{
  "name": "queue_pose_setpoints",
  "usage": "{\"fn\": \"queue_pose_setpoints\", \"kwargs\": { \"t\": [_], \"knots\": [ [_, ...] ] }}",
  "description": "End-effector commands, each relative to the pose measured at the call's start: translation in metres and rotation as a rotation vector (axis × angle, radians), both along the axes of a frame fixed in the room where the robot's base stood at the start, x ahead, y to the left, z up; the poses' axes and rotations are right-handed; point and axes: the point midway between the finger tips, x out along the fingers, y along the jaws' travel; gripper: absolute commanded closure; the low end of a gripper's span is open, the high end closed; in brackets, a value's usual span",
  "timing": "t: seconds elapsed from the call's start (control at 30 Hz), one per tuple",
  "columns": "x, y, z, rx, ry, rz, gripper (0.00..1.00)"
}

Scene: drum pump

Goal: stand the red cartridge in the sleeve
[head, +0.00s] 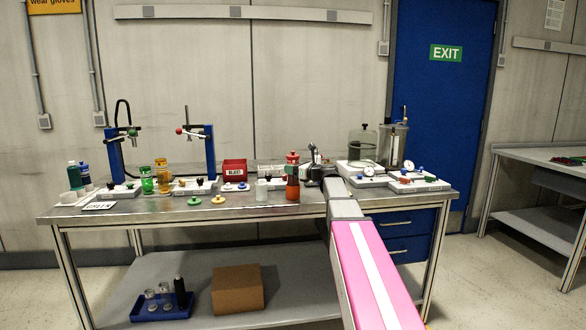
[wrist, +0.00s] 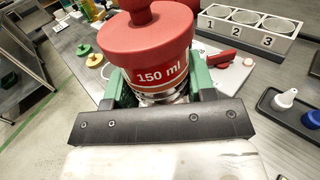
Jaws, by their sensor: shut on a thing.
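The red cartridge (head: 292,178) is upright above the near edge of the bench in the head view. In the wrist view the red cartridge (wrist: 155,55) fills the upper middle, with a wide red cap and a "150 ml" band. My gripper (wrist: 160,92) is shut on it, with green fingers on either side of its body. In the head view my gripper (head: 308,178) is small and partly hidden by the cartridge. The cartridge's lower end is hidden in the wrist view. I cannot tell for sure which thing is the sleeve.
A white block (wrist: 248,30) has round openings marked 1, 2 and 3. A black tray (wrist: 283,117) holds small white and blue bottles. Green and yellow knobs lie in front.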

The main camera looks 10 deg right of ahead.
Motion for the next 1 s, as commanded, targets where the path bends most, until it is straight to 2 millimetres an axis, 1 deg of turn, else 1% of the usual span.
{"fn": "queue_pose_setpoints", "kwargs": {
  "t": [0.27, 0.3, 0.33, 0.37, 0.67, 0.83, 1.0],
  "knots": [
    [0.000, 0.000, -0.004, 0.001, -0.001, 0.000, 0.94],
    [0.000, 0.000, -0.004, 0.000, 0.000, 0.000, 0.37],
    [0.000, 0.000, -0.004, 0.000, 0.000, 0.000, 0.27],
    [0.000, 0.000, -0.004, 0.000, 0.000, 0.000, 0.24],
    [0.000, 0.000, -0.003, -0.001, -0.001, 0.000, 0.24],
    [-0.001, -0.001, 0.011, -0.001, -0.004, 0.000, 0.24],
    [-0.028, -0.026, 0.008, -0.001, -0.001, -0.003, 0.24]
  ]
}}
